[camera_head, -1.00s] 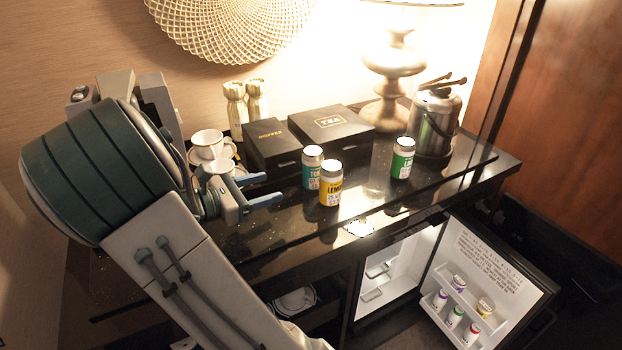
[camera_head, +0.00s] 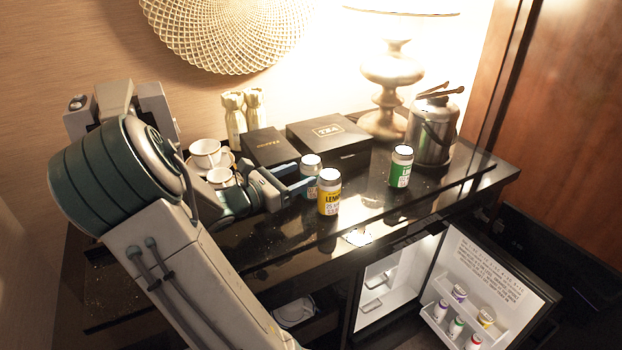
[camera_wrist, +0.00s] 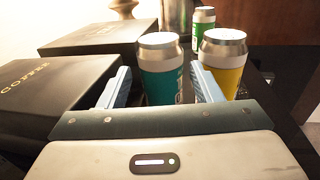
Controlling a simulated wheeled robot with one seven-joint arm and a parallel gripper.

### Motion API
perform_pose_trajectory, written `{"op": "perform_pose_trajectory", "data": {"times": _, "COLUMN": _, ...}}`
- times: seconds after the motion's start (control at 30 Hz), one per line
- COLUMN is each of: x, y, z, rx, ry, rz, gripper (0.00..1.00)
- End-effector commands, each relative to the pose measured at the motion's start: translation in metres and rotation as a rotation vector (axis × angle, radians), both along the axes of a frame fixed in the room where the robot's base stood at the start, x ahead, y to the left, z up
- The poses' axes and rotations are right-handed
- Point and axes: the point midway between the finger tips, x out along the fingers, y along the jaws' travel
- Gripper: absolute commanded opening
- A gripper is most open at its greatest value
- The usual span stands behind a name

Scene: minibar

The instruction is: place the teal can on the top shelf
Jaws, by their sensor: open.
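The teal can (camera_head: 309,172) stands upright on the black counter, close behind and left of the yellow can (camera_head: 329,196). In the wrist view the teal can (camera_wrist: 161,72) shows between my two blue fingers, with the yellow can (camera_wrist: 224,66) just beyond the right finger. My gripper (camera_head: 301,184) is open, its fingers reaching on either side of the teal can; I cannot tell whether they touch it. The top shelf cannot be made out for certain; the open fridge (camera_head: 395,285) has a white interior, and its door (camera_head: 480,290) holds several small cans on racks.
A green can (camera_head: 401,168) stands to the right on the counter, before a metal ice bucket (camera_head: 432,130). Black coffee (camera_head: 268,146) and tea (camera_head: 330,140) boxes lie behind. White cups (camera_head: 206,153) stand left, near my arm. The lamp (camera_head: 390,75) is at the back.

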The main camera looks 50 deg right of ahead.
Motion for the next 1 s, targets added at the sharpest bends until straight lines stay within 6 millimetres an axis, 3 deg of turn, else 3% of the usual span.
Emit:
{"op": "perform_pose_trajectory", "data": {"times": 0.2, "x": -0.005, "y": -0.026, "z": 0.0, "rx": 0.0, "ry": 0.0, "rz": -0.002, "gripper": 0.59}}
{"op": "perform_pose_trajectory", "data": {"times": 0.47, "x": -0.005, "y": -0.028, "z": -0.001, "rx": 0.001, "ry": 0.0, "rz": 0.0, "gripper": 0.59}}
{"op": "perform_pose_trajectory", "data": {"times": 0.6, "x": -0.005, "y": -0.028, "z": -0.001, "rx": 0.001, "ry": -0.001, "rz": 0.0, "gripper": 0.2}}
{"op": "perform_pose_trajectory", "data": {"times": 0.7, "x": -0.005, "y": -0.028, "z": 0.0, "rx": 0.0, "ry": -0.001, "rz": 0.0, "gripper": 0.14}}
{"op": "perform_pose_trajectory", "data": {"times": 1.0, "x": -0.005, "y": -0.028, "z": 0.011, "rx": -0.001, "ry": -0.005, "rz": 0.0, "gripper": 0.14}}
